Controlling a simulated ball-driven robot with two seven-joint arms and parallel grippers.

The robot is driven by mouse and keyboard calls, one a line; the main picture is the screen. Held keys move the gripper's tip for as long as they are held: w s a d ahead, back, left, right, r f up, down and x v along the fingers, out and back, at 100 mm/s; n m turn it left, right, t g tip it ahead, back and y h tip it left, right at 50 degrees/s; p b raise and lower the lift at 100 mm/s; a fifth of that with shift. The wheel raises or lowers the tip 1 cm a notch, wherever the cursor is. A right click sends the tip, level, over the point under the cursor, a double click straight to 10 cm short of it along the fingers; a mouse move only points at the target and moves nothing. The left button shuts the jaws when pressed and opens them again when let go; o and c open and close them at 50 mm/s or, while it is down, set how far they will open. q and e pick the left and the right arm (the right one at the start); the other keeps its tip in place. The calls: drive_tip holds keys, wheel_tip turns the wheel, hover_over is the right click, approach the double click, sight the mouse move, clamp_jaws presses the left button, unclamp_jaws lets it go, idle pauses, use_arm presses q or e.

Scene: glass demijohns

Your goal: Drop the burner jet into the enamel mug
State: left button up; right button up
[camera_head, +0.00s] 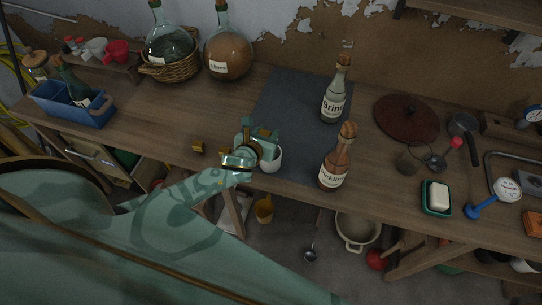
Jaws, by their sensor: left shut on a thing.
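The white enamel mug (272,161) stands near the front edge of the bench, on the dark mat's front-left part. My left gripper (265,141) is right at the mug and covers its far-left side and part of its opening. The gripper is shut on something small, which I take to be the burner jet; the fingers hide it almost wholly. I cannot tell whether it is inside the mug's rim or above it. My right gripper is not in view.
A small brass piece (198,146) lies left of my gripper. A brown labelled bottle (335,168) stands right of the mug, with a clear bottle (335,103) behind it. A blue caddy (74,108) stands far left. The dark mat (283,97) is bare behind the gripper.

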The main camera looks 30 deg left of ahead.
use_arm(q)
drive_tip(key=shift+r, duration=0.1)
drive_tip(key=o, duration=1.1)
drive_tip(key=p+v, duration=0.2)
drive_tip(key=v, duration=1.4)
drive_tip(key=shift+s, duration=0.2)
